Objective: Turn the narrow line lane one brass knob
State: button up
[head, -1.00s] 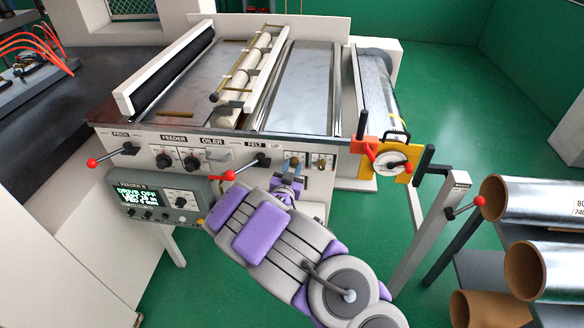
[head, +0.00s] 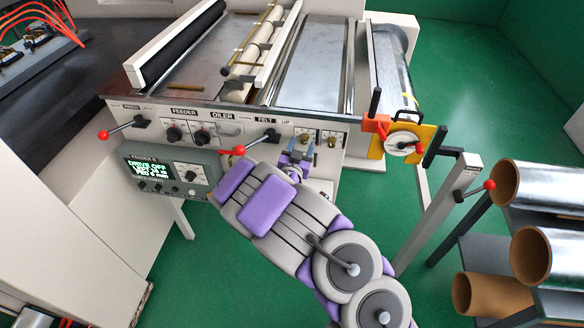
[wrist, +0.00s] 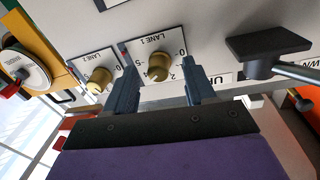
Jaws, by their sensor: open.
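The lane one brass knob (wrist: 158,67) sits on a white dial plate marked LANE 1, numbered around it, in the wrist view. My gripper (wrist: 160,88) is open, with one dark finger on each side of that knob in the picture. I cannot tell whether either finger touches it. The lane two brass knob (wrist: 99,81) is to the left, just outside the left finger. In the head view my gripper (head: 298,153) is at the machine's front panel. The lane one knob (head: 306,140) is partly hidden behind it there, and the lane two knob (head: 331,142) shows to its right.
A black lever (wrist: 268,57) juts out right of the gripper in the wrist view. In the head view a red-tipped lever (head: 260,139) is left of the gripper. A handwheel on a yellow plate (head: 403,143) is to the right, with cardboard-cored rolls (head: 530,255) beyond.

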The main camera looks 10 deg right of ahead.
jog(key=p+v, duration=0.2)
jog(key=v, duration=1.4)
jog(key=shift+s, duration=0.2)
jog(key=shift+a+f, duration=0.1)
jog(key=s+a+r+n+g+y, duration=0.2)
jog(key=s+a+r+g+y, duration=0.2)
jog(key=s+r+g+y, duration=0.5)
jog(key=s+d+r+n+g, duration=0.1)
jog(key=s+d+r+g, duration=0.1)
jog(key=s, duration=0.7)
jog(key=s+d+r+n+g+h, duration=0.1)
jog(key=s+d+r+g, duration=0.2)
jog(key=s, duration=0.6)
jog(key=s+d+r+n+g, duration=0.2)
jog(key=s+d+g, duration=0.2)
jog(key=s, duration=0.5)
jog(key=shift+s+d+r+h, duration=0.3)
jog(key=shift+s+d+r, duration=0.1)
jog(key=shift+d, duration=0.8)
